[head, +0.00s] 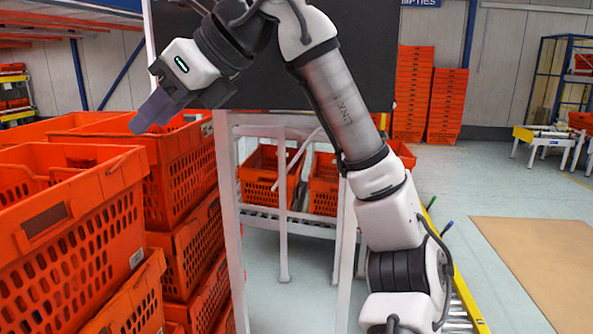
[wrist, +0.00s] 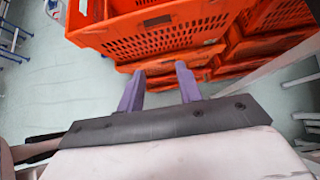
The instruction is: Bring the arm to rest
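My gripper (head: 151,110) shows at the upper left of the head view, at the end of my raised, bent arm. It points down and left, in front of the stacked orange totes. In the wrist view my gripper (wrist: 160,88) has two purple fingers standing clearly apart, with nothing between them. The floor and the side of an orange tote show beyond the fingertips. I cannot tell from the head view how far the fingers are from the totes.
Stacked orange totes (head: 72,235) fill the left. A white-framed rack (head: 228,215) with totes on rollers stands behind my arm. More tote stacks (head: 412,95) stand at the back. A brown mat (head: 540,265) lies on open floor at the right.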

